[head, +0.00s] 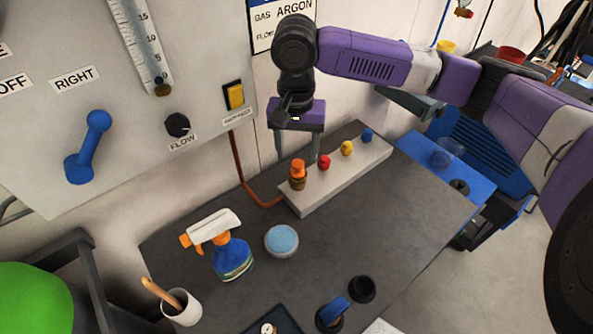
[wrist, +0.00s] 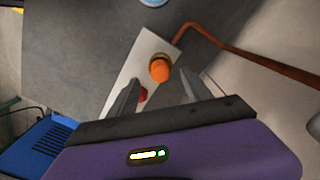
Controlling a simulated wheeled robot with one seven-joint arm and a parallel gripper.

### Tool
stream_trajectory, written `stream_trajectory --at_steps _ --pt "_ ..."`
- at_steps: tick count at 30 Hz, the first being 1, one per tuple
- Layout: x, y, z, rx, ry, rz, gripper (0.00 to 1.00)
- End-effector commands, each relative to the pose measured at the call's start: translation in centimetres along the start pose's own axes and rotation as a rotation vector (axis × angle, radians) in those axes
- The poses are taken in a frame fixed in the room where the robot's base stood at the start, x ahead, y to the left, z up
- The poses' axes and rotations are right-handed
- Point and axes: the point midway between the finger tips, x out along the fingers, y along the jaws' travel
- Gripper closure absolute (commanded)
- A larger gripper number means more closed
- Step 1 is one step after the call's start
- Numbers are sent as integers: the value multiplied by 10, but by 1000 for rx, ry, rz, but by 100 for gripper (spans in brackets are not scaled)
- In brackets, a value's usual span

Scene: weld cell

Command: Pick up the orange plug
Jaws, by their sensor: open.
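The orange plug (head: 298,170) stands upright at the near left end of a pale grey block (head: 318,199) on the dark table. Its lower part looks brownish. In the wrist view the orange plug (wrist: 160,68) shows just beyond the fingertips, between them. My gripper (head: 297,155) is open and empty, pointing down above the block. In the wrist view my gripper (wrist: 160,88) has its two fingers spread apart. A red plug (head: 324,162) stands beside the orange one and is partly hidden by a finger in the wrist view (wrist: 142,95).
A yellow plug (head: 347,148) and a blue plug (head: 367,135) stand farther along the block. A copper-coloured hose (head: 243,170) runs from the wall panel to the block.

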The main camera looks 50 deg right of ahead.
Motion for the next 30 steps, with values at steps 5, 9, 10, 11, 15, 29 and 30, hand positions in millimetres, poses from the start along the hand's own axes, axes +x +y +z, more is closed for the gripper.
stream_trajectory --at_steps 5,9,10,11,15,29,30 --pt "22 1 -4 2 0 3 42" --pt "41 0 -3 1 -1 2 42" --pt "44 0 -4 1 -1 2 42" --pt "46 0 -4 1 0 1 42" --pt "50 0 -3 0 1 0 42" --pt "49 0 -3 0 0 0 100" --pt "49 0 -3 0 0 0 100"
